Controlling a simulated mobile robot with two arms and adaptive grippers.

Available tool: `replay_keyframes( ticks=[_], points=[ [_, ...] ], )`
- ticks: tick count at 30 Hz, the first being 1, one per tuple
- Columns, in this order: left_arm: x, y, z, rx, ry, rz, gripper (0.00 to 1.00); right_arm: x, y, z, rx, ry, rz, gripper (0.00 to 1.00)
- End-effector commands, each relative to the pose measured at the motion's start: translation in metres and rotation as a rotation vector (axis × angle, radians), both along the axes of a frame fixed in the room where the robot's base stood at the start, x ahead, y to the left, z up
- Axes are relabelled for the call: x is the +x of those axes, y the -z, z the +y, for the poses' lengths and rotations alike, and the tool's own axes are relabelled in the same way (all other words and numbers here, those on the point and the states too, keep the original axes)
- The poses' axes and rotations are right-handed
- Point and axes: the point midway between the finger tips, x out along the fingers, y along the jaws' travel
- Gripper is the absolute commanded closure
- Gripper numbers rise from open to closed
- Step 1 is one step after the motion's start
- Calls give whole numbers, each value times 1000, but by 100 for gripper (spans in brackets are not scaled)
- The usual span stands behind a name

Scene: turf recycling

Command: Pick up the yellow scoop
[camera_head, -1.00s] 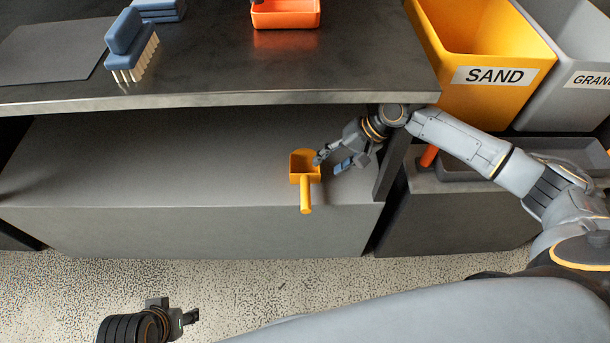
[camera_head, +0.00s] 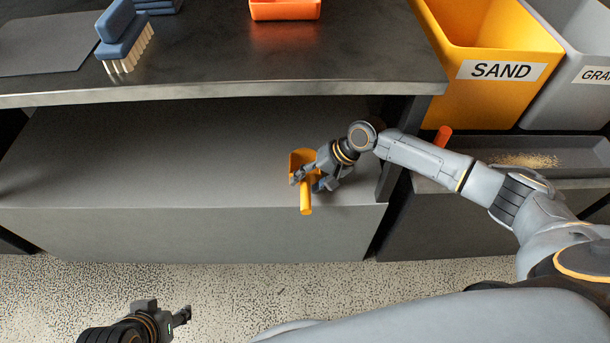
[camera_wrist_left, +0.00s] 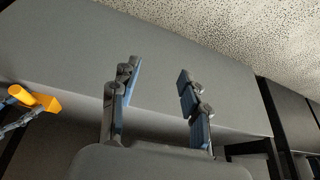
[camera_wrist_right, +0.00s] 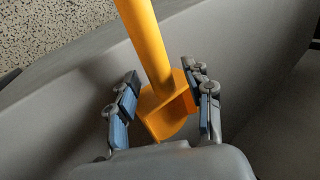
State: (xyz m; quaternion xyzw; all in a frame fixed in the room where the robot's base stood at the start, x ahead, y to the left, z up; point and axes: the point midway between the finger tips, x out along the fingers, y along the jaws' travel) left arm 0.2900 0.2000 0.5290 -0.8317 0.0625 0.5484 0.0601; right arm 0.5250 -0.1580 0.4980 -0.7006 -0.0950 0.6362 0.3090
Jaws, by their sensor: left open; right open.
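The yellow scoop (camera_head: 306,198) lies on the lower shelf near its front edge, its handle pointing toward the front. My right gripper (camera_head: 309,182) is open at the scoop, with its fingers partly hiding the scoop's body. In the right wrist view the scoop (camera_wrist_right: 150,50) lies between the open fingers (camera_wrist_right: 158,98), its body closer to the right finger and its handle reaching up the picture. My left gripper (camera_head: 184,315) is low over the floor, away from the shelf. In the left wrist view its fingers (camera_wrist_left: 155,92) are open and empty, and the scoop (camera_wrist_left: 35,98) shows at the left edge.
The tabletop (camera_head: 200,65) overhangs the shelf (camera_head: 120,160) and holds a blue brush (camera_head: 120,35) and an orange tray (camera_head: 285,9). A table leg (camera_head: 392,170) stands close to my right arm. A yellow SAND bin (camera_head: 490,50) is at the right. The shelf's left part is clear.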

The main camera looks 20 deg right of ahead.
Motion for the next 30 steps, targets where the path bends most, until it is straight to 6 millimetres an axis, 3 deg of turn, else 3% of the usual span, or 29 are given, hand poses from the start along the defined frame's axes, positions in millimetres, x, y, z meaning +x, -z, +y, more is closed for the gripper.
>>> replay_keyframes(
  ticks=[2, 10, 22, 30],
  points=[
    [0, 0, 0, 0, 0, 1, 54, 0, -1, 0, 0, 0, 0, 49],
    [0, 0, 0, 0, 0, 1, 54, 0, -1, 0, 0, 0, 0, 100],
    [-2, -2, 1, 2, -2, 9, 54, 0, -5, 0, 1, 0, -2, 100],
    [-21, -8, 6, 18, -8, 96, 54, 1, -34, 0, 2, 0, -3, 100]
  ],
)
